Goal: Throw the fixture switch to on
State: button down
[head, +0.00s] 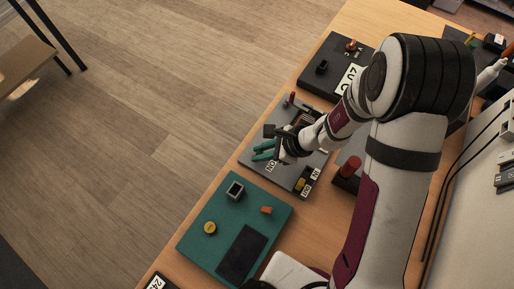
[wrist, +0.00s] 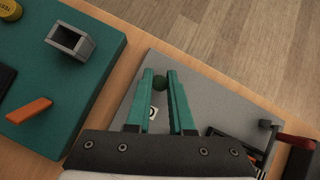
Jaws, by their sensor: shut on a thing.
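The fixture is a grey plate (head: 287,179) on the wooden bench, with a white ON label (head: 271,165). In the wrist view the plate (wrist: 125,108) lies under my gripper. A small dark green round knob (wrist: 159,83), which looks like the switch handle's end, sits between the green fingertips. My gripper (wrist: 160,76) is shut on it; in the head view my gripper (head: 262,151) is over the plate beside the ON label. The switch's lever below the knob is hidden by the fingers, so I cannot tell its position.
A teal board (head: 205,207) with a grey square socket (head: 235,190), an orange piece (head: 266,210) and a yellow cylinder (head: 210,228) lies nearer. A black plate (head: 316,82) lies beyond. A red cylinder (head: 349,167) stands right of the fixture. The bench edge and floor are left.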

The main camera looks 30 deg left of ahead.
jog(key=shift+d+f+y, duration=0.15)
jog(key=shift+d+y, duration=0.1)
jog(key=shift+y, duration=0.45)
jog(key=shift+d+f+y, duration=0.1)
jog(key=shift+d+y, duration=0.15)
jog(key=shift+y, duration=0.45)
jog(key=c, duration=0.8)
grip_release()
jog(key=v, duration=1.5)
jog(key=shift+w+d+r, duration=0.15)
jog(key=shift+d, duration=0.25)
